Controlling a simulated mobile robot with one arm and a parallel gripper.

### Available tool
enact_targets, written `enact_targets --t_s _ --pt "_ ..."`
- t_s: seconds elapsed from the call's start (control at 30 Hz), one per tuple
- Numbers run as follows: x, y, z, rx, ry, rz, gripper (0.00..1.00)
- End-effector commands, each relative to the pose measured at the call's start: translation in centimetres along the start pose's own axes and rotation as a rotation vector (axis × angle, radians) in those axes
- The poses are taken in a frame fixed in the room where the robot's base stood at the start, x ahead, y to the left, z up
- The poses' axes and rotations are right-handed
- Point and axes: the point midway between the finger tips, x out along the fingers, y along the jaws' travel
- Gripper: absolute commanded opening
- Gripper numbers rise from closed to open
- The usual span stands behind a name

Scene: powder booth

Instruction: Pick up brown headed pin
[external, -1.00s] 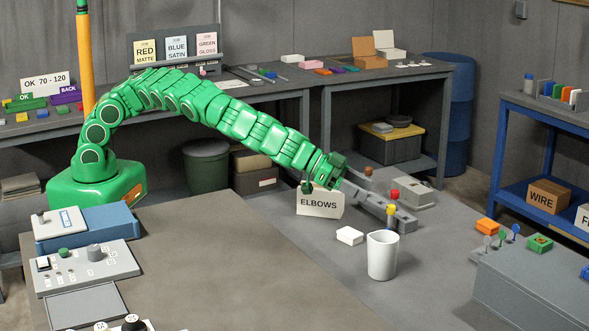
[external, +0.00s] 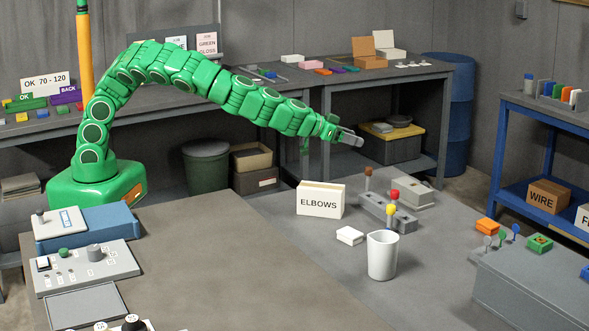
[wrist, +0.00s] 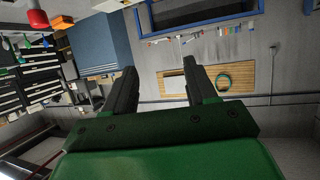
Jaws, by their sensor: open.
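The brown headed pin (external: 368,178) stands upright at the far left end of a grey block (external: 398,220) on the floor-level grey surface. A red headed pin (external: 395,197) and a yellow headed pin (external: 390,212) stand on the same block. My gripper (external: 352,138) is above and slightly left of the brown pin, clear of it, pointing right. In the wrist view my gripper (wrist: 160,70) has its two fingers apart with nothing between them. No brown pin shows in the wrist view.
A white ELBOWS box (external: 320,201) stands left of the block. A small white box (external: 350,236) and a white cup (external: 382,256) are in front. A grey case (external: 411,192) sits behind the block. A back bench (external: 300,85) lies behind my arm.

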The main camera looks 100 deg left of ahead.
Motion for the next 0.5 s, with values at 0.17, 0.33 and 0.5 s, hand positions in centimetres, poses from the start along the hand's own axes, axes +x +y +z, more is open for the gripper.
enact_targets --t_s 0.17,0.33,0.5 --pt "-0.2 -3.0 -0.6 -0.032 0.005 -0.044 0.57" --pt "0.9 -2.8 2.0 -0.029 0.004 -0.041 0.57" --pt "2.1 -2.8 4.7 -0.027 0.004 -0.042 0.57"
